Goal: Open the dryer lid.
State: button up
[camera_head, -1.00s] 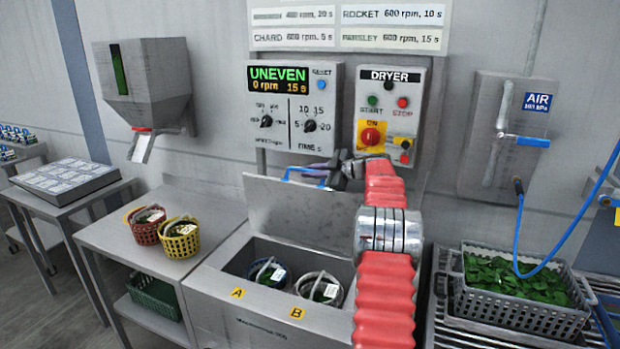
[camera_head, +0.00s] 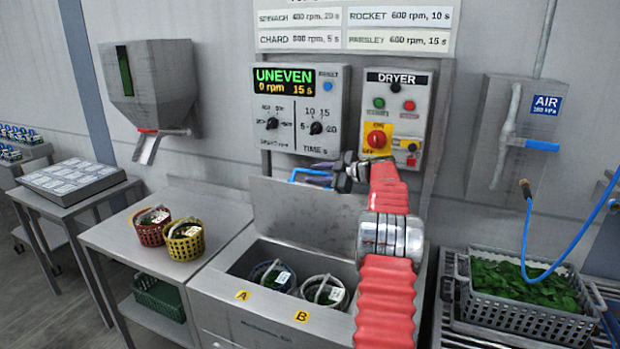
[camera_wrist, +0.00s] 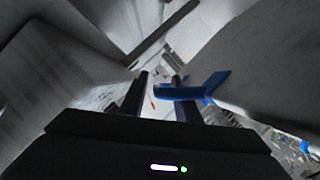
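The dryer lid (camera_head: 300,210) is a grey metal plate. It stands raised and tilted back at the rear of the dryer opening, so the bay below is uncovered. Its blue handle (camera_head: 302,173) is at the top edge and also shows in the wrist view (camera_wrist: 180,91). My gripper (camera_head: 330,177) is at the right end of the handle. In the wrist view its two dark fingers (camera_wrist: 160,88) stand apart, with the blue handle crossing the right finger. Whether the handle touches the fingers is unclear.
Two baskets (camera_head: 272,275) (camera_head: 324,291) sit in the bay behind labels A and B. Red (camera_head: 150,233) and yellow (camera_head: 184,246) baskets stand on the left table. The dryer panel (camera_head: 395,118) and speed display panel (camera_head: 300,142) are behind my arm. A greens crate (camera_head: 515,318) is right.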

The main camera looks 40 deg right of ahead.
jog(key=shift+s+d, duration=0.2)
jog(key=shift+s, duration=0.05)
jog(key=v, duration=1.3)
jog(key=shift+s, duration=0.2)
jog(key=shift+w+r, duration=0.1)
